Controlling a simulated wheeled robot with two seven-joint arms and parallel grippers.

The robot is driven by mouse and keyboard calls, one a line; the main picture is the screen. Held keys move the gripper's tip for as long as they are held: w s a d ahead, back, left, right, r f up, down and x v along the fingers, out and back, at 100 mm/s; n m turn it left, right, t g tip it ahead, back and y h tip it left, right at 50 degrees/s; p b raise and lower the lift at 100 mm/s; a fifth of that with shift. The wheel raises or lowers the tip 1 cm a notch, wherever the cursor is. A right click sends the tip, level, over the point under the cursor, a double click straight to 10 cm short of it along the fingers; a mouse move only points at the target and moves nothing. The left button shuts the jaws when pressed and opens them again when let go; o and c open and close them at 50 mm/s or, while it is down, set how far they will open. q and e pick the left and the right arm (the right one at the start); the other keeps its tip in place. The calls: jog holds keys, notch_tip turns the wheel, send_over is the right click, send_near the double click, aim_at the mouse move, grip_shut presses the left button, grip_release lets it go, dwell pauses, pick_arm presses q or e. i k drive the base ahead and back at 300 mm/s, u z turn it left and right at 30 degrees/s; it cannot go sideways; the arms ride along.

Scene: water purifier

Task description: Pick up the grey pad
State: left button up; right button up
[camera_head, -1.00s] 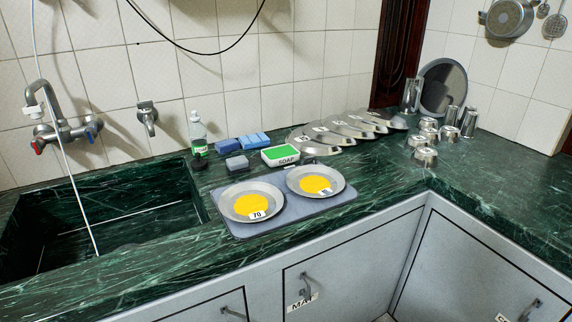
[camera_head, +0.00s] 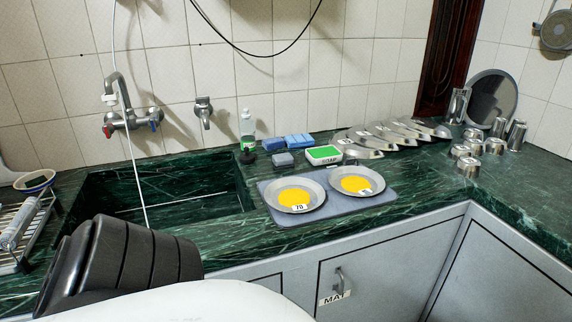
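A small grey pad (camera_head: 283,160) lies on the green marble counter behind the plates, left of the green-and-white soap box (camera_head: 324,154) and in front of two blue sponges (camera_head: 299,140). Its top is uncovered. A larger grey-blue mat (camera_head: 345,204) lies at the counter's front, under two metal plates with yellow centres. A white and black part of my own arm fills the lower left. Neither gripper's fingers show.
The sink basin (camera_head: 165,195) is left of the pad. A bottle (camera_head: 247,135) stands just left of the pad. Metal bowls and cups (camera_head: 468,148) are at the right. A dish rack (camera_head: 20,235) is at the far left.

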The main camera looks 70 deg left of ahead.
aim_at(282, 161)
jog(key=k, duration=0.55)
jog(key=u, duration=0.8)
